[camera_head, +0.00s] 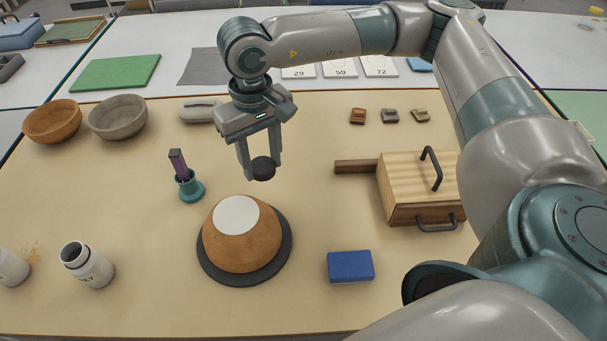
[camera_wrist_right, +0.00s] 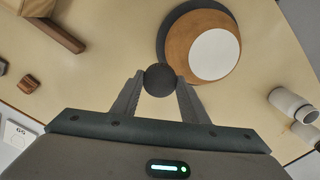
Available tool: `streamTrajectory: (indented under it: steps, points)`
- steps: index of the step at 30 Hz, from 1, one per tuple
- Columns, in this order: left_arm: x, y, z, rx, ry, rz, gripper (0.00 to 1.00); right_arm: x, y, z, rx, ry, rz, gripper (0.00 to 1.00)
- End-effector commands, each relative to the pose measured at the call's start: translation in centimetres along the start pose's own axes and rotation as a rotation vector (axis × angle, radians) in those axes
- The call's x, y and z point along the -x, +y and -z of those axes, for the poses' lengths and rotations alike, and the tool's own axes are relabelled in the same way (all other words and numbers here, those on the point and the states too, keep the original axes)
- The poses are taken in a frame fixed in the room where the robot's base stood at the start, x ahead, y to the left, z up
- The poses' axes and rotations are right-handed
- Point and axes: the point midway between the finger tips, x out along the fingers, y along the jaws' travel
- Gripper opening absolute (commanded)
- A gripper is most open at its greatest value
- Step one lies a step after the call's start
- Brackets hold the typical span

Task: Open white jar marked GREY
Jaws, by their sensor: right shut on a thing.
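A white jar (camera_head: 92,268) stands at the front left of the table. Its mouth is uncovered and dark inside, and its label is only partly legible, ending in what looks like "EY". It also shows at the right of the wrist view (camera_wrist_right: 290,104). My right gripper (camera_head: 262,165) is shut on a dark round lid (camera_head: 264,170), held above the table behind the upturned bowl and well away from the jar. The lid sits between the fingertips in the wrist view (camera_wrist_right: 159,80). My left gripper is not in view.
A second white jar (camera_head: 12,268) stands left, near an orange stain. A brown upturned bowl (camera_head: 240,245) rests on a dark disc (camera_head: 283,255). A teal holder (camera_head: 190,190), blue block (camera_head: 350,266) and wooden box (camera_head: 405,185) stand around. Two bowls (camera_head: 52,122) (camera_head: 118,117) are back left.

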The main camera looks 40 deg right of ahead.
Motion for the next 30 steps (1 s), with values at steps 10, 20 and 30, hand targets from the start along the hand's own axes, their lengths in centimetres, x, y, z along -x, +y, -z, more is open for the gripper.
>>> streamTrajectory:
  steps: [10, 20, 30]
  points:
    - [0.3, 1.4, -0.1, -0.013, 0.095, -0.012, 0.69, -1.1, 2.6, -3.1, -0.04, -0.008, 0.0, 0.13]
    - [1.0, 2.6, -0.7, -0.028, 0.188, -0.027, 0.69, -1.9, 6.4, -6.2, -0.11, -0.007, -0.001, 0.13]
    - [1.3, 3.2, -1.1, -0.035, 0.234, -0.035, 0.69, -2.1, 8.6, -7.7, -0.148, -0.003, -0.001, 0.13]
